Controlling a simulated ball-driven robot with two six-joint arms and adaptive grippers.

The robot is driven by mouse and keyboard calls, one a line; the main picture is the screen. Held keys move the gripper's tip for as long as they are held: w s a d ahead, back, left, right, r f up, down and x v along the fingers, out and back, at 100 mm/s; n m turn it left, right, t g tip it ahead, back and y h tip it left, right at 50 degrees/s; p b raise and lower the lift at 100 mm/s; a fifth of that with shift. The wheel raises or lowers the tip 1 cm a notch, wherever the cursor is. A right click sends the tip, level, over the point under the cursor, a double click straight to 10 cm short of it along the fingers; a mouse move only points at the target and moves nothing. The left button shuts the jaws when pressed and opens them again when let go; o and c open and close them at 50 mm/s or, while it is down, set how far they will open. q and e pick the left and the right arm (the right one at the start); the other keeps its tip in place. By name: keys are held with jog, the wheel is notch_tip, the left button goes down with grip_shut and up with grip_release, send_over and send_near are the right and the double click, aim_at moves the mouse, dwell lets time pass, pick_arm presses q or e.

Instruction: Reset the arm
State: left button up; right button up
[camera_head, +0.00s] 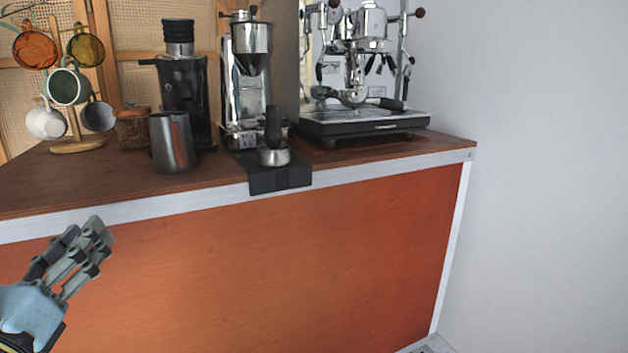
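My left gripper (86,238) is at the lower left, in front of the cart's orange front panel and below the counter edge. Its jointed grey fingers point up and to the right, with gaps between them and nothing held. It appears apart from the cart. My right gripper is not in view.
The coffee cart's wooden top (55,184) holds a mug tree (78,146) with several mugs, a steel pitcher (172,142), a black grinder (184,95), a chrome grinder (250,75) and an espresso machine (362,121). A tamper (273,156) stands on a black mat (281,180) at the front edge.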

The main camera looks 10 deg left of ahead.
pick_arm(q)
jog(key=s+a+f+n+g+y, duration=0.1)
jog(key=a+f+n+g+y, duration=0.2)
jog(key=f, duration=0.7)
jog(key=s+a+f+n+g+y, duration=0.1)
jog(key=a+f+n+g, duration=0.2)
jog(key=f+n, duration=0.5)
jog(key=s+f+n+g, duration=0.3)
jog(key=s+f, duration=0.2)
jog(key=f, duration=0.5)
jog(key=s+f+n+g, duration=0.25)
jog(key=s+f, duration=0.25)
jog(key=f, duration=0.5)
jog(key=s+d+f+n+g+h, duration=0.1)
jog(key=s+d+f+n+g, duration=0.2)
jog(key=s, duration=0.7)
jog(key=s+d+f+n+g+h, duration=0.1)
jog(key=s+d+f+n+g, duration=0.2)
jog(key=s+f+n, duration=0.5)
jog(key=s+d+f+n+g+h, duration=0.2)
jog(key=s+f+n, duration=0.4)
jog(key=s, duration=0.7)
jog(key=shift+s+d+f+g, duration=0.35)
jog(key=shift+d+f+g, duration=0.35)
jog(key=shift+f, duration=0.15)
